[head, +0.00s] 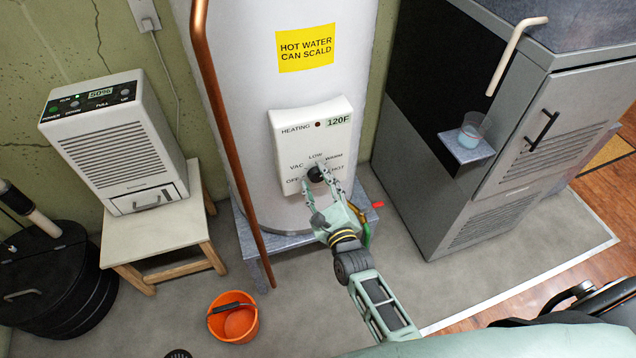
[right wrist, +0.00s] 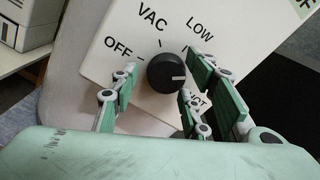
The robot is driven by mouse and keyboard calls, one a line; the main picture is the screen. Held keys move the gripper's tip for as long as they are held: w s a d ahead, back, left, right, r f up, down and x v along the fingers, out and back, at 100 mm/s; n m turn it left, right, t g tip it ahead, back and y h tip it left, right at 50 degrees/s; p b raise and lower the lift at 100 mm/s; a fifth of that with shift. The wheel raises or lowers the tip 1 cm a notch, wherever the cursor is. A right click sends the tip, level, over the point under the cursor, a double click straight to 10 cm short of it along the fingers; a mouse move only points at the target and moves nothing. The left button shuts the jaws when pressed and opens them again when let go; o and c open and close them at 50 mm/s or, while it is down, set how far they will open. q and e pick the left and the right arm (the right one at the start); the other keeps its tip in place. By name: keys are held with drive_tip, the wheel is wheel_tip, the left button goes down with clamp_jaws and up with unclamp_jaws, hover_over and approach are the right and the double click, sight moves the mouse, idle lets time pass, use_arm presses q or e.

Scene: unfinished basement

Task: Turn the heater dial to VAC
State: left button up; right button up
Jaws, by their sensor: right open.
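The white water heater (head: 285,95) carries a control panel (head: 290,150) reading HEATING and 120F. Its black dial (head: 315,174) has OFF, VAC, LOW, WARM and HOT around it. In the right wrist view the dial (right wrist: 167,72) shows a white mark pointing right, away from VAC, on the WARM and HOT side; the exact setting is unclear as fingers cover part of the labels. My right gripper (head: 322,190) is open at the panel. Its fingers (right wrist: 160,88) stand on either side of the dial, with gaps visible. My left gripper is out of view.
A copper pipe (head: 222,100) runs down the heater's left side. A dehumidifier (head: 122,140) stands on a wooden stool (head: 165,238) at left. An orange bucket (head: 233,318) is on the floor. A grey cabinet (head: 455,140) with a cup stands at right.

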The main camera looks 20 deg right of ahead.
drive_tip(key=shift+c, duration=0.5)
drive_tip(key=shift+s+f, duration=0.1)
drive_tip(key=c, duration=0.9)
